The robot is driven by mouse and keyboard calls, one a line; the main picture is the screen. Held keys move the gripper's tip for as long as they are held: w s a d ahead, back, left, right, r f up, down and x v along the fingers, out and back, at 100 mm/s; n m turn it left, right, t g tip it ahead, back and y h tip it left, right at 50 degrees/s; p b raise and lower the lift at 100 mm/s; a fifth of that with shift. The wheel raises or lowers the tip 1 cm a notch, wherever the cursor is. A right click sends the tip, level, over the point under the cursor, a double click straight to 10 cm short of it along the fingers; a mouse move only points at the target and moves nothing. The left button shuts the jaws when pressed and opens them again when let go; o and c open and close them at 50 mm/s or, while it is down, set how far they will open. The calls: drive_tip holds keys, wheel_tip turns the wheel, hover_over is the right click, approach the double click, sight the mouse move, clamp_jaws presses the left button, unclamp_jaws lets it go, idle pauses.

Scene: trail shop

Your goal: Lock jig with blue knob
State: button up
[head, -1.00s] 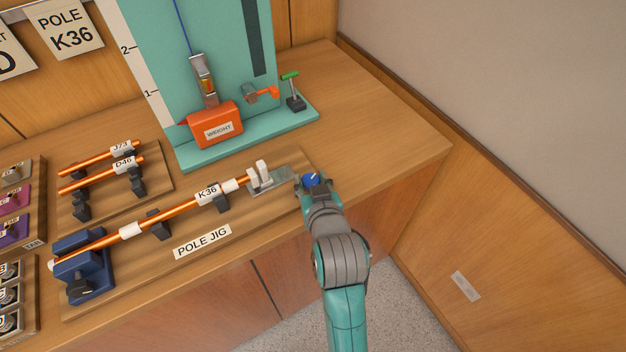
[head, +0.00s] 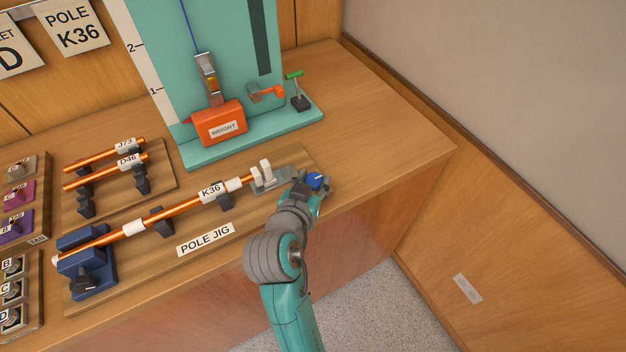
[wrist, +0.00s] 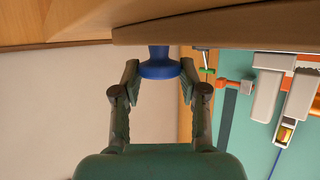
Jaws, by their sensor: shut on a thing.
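The blue knob (head: 314,180) sits at the right end of the pole jig board, by the table's front edge. My gripper (head: 313,186) is shut on it. The wrist view shows the blue knob (wrist: 158,66) between my two fingertips (wrist: 159,72), its stem toward the wood. The orange pole labelled K36 (head: 180,208) lies along the jig, on black supports. Its left end rests in a blue block (head: 88,265) with a black knob. Its right end meets white prongs (head: 263,173) on a grey plate (head: 271,183). My fingers partly hide the knob's base.
A teal stand (head: 253,142) with an orange weight (head: 219,122) and a green-topped lever (head: 294,75) stands behind the jig. A rack with poles J73 and D46 (head: 120,187) is at the left. The table's right end (head: 385,135) is clear.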

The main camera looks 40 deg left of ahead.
sight(313, 183)
drive_tip(key=o, duration=1.1)
wheel_tip(313, 183, up, 10)
drive_tip(key=shift+f, duration=0.1)
idle(0.4)
